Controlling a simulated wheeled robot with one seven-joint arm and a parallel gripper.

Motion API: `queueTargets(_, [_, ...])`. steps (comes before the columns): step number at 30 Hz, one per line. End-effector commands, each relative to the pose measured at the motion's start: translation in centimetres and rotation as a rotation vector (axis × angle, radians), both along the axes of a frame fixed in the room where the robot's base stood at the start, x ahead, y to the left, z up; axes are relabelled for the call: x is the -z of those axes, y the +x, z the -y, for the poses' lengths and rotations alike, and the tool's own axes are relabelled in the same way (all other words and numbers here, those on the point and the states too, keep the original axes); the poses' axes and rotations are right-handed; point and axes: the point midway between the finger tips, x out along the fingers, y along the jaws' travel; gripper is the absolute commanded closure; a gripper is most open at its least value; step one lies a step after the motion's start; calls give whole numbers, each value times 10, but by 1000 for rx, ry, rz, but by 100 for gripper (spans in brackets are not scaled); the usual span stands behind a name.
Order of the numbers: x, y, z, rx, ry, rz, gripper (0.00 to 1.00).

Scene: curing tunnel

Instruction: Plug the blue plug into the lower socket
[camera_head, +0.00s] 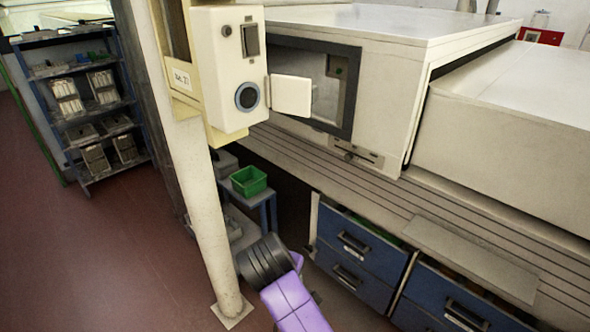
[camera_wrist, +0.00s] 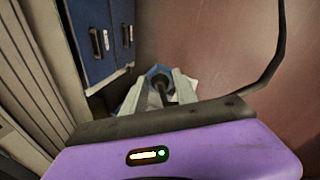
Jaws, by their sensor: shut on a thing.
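In the wrist view my gripper (camera_wrist: 158,88) is shut on the blue plug (camera_wrist: 157,70). Only part of the plug shows between the light grey fingers, with a dark round part at its middle. In the head view my purple and black arm is low in the picture; the fingers and plug cannot be made out there. The lower socket (camera_head: 247,96) is a round, dark, blue-ringed opening on the cream box (camera_head: 227,70) on the post. Its pale flap (camera_head: 291,96) stands open to the right. A dark rectangular fitting (camera_head: 250,40) is above it. My arm is well below the box.
A black cable (camera_wrist: 281,50) curves down the right of the wrist view. Blue drawers (camera_head: 350,258) stand under the slatted bench right of my arm. A green bin (camera_head: 249,181) sits behind the post (camera_head: 215,220). A shelf rack (camera_head: 85,105) is at the left; red floor there is clear.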

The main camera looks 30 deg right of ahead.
Motion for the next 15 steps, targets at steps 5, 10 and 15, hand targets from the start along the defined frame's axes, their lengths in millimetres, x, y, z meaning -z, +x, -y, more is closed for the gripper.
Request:
queueTargets(5, [-79, 25, 5, -369, -173, 202, 100])
queueTargets(10, [-148, 40, 9, -666, -272, 435, 100])
queueTargets(15, [-215, 49, 13, -879, -314, 667, 100])
